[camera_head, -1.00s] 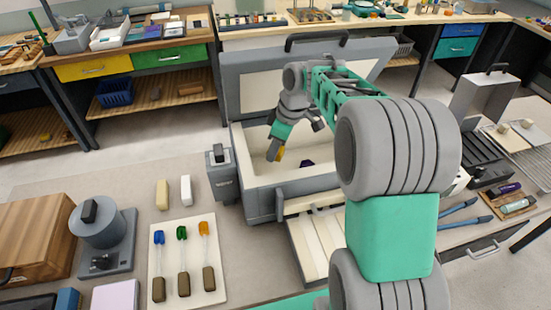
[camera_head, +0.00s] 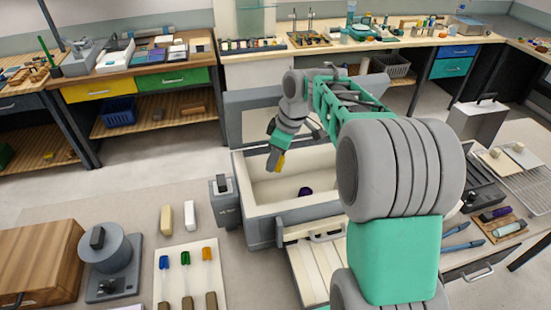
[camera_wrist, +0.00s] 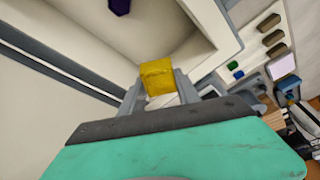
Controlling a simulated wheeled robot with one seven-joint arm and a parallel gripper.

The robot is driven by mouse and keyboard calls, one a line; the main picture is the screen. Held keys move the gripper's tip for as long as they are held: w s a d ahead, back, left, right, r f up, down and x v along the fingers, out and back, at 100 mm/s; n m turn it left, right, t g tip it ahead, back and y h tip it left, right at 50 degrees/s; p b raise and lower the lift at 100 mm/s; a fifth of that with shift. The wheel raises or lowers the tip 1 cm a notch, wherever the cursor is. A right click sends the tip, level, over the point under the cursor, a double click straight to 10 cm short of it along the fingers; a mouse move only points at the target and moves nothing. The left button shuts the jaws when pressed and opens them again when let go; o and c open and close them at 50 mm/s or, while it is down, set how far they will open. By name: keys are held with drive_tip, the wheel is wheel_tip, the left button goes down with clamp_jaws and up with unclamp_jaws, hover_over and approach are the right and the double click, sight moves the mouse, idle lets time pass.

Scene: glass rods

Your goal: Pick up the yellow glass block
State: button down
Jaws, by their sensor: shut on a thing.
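The yellow glass block (camera_wrist: 158,77) is held between the two fingers of my gripper (camera_wrist: 160,92) in the wrist view. In the head view my gripper (camera_head: 275,160) is above the left part of the open cream-lined grey box (camera_head: 240,195), with the yellow block (camera_head: 281,161) at its tip. The block is clear of the box floor as far as I can tell. A dark purple block (camera_head: 305,191) lies on the box floor, apart from my gripper; it also shows at the top of the wrist view (camera_wrist: 120,5).
The box's lid (camera_head: 255,125) stands open behind it. A pale board (camera_head: 160,275) with blue, green and orange tipped rods lies at the front left. A cream block (camera_head: 166,218) and a white block (camera_head: 190,214) lie behind it. A grey round device (camera_head: 98,245) stands farther left.

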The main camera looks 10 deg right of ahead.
drive_tip(key=s+b, duration=0.4)
drive_tip(key=s, duration=1.2)
drive_tip(key=shift+b, duration=0.35)
